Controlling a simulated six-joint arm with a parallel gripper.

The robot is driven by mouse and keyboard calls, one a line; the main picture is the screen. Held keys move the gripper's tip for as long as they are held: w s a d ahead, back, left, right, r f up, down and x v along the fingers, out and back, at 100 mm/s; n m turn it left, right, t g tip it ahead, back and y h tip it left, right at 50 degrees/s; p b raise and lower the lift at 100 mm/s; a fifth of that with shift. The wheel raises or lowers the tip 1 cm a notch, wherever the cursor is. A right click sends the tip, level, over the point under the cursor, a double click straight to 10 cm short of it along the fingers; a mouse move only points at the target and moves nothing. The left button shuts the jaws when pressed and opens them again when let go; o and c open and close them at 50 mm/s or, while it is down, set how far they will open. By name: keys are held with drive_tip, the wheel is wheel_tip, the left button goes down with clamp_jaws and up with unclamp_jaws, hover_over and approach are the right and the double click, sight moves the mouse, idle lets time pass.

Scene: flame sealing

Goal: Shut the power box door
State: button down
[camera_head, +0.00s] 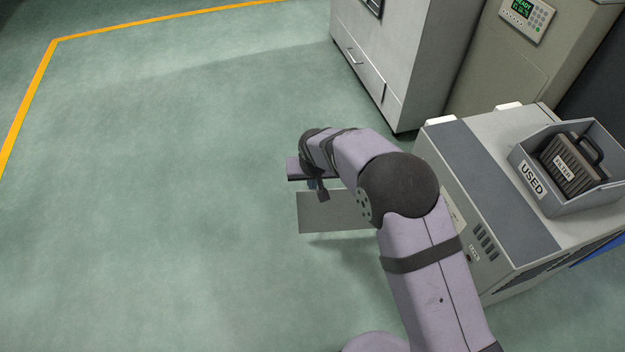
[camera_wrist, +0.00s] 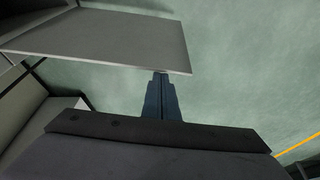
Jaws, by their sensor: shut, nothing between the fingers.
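The power box door (camera_head: 325,212) looks like a flat grey panel standing open, out to the left of the beige box (camera_head: 480,235). My arm hides its right part and the hinge side. In the wrist view the door (camera_wrist: 110,40) spans the upper left, its free corner right of centre. My gripper (camera_head: 312,186) is shut and empty, just beyond the door's upper edge in the head view. In the wrist view the shut fingertips (camera_wrist: 160,75) meet the door's near edge in the picture; I cannot tell whether they touch it.
A grey tray marked USED (camera_head: 525,185), holding a dark filter (camera_head: 570,165), stands on the box. A tall grey cabinet (camera_head: 410,50) and a machine with a keypad (camera_head: 527,17) stand behind. The green floor (camera_head: 150,200) to the left is clear, with a yellow line (camera_head: 150,22).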

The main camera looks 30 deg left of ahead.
idle(0.3)
drive_tip(key=shift+s+d+r+p, duration=0.1)
drive_tip(key=shift+s+d+p, duration=0.3)
drive_tip(key=shift+p, duration=0.2)
drive_tip(key=s+d+n, duration=0.2)
drive_tip(key=s+d, duration=0.6)
drive_tip(key=d, duration=0.1)
drive_tip(key=s+d+n+g+y+p, duration=0.1)
drive_tip(key=d+n+p, duration=0.6)
drive_tip(key=d+p, duration=0.8)
drive_tip(key=shift+s+d+n+g+y+p, duration=0.35)
drive_tip(key=shift+d+g, duration=0.45)
drive_tip(key=shift+d, duration=3.15)
drive_tip(key=shift+s+a, duration=0.1)
drive_tip(key=shift+a, duration=0.05)
